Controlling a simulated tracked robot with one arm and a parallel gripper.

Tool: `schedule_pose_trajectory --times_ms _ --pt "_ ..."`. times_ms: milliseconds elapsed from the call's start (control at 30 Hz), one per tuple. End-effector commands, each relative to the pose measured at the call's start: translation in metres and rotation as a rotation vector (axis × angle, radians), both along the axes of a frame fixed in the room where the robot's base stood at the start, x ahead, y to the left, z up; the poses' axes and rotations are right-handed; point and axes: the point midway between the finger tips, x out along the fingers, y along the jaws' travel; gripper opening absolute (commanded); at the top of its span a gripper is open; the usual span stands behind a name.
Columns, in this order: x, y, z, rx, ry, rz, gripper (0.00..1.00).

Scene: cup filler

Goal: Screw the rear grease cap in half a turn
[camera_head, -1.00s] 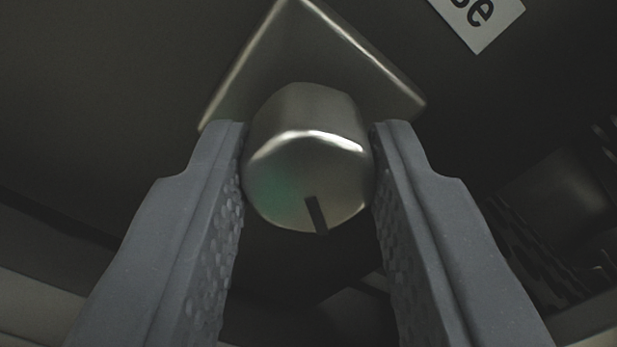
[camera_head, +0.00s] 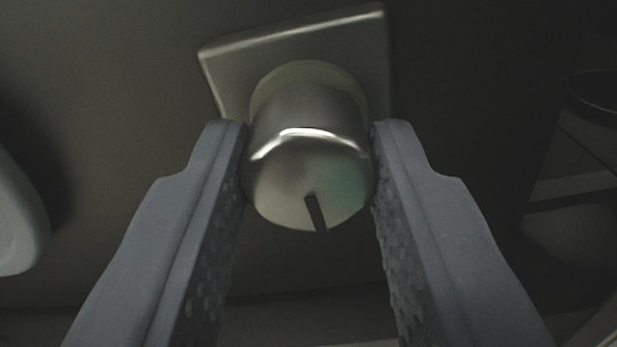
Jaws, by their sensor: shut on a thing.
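The grease cap (camera_head: 285,185) is a shiny metal cylinder in the middle of the head camera view, with a short dark mark (camera_head: 316,212) low on its end face. My gripper (camera_head: 308,130) is shut on it, one grey finger on each side near the fingertips. Behind the cap is a pale round collar (camera_head: 305,70) on a square metal plate (camera_head: 300,40), which looks tilted in the picture. The lower part of the plate is hidden by the cap and fingers. Whether this is the rear cap cannot be told here.
A pale rounded object (camera_head: 15,220) stands at the left edge. Dim dark shapes, one with a round rim (camera_head: 598,95), are at the right. The dark surface around the plate looks bare.

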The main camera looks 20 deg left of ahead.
Motion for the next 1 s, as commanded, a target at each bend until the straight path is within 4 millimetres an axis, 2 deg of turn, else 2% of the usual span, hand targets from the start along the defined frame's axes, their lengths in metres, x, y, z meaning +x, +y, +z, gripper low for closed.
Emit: schedule_pose_trajectory --times_ms 300,833,867,900,933,1000 --pt "-0.0001 -0.0015 -0.0023 0.115 0.032 -0.002 0.07" --pt "0.0004 -0.0027 -0.0021 0.137 0.039 -0.006 0.07" --pt "0.0004 -0.0028 -0.0021 0.137 0.039 -0.006 0.33" --pt "0.0004 -0.0027 -0.0021 0.137 0.038 -0.005 0.44" --pt "0.0004 -0.0025 -0.0020 0.137 0.038 -0.005 0.52" --pt "0.0003 -0.0022 -0.0016 0.137 0.037 -0.004 0.52"
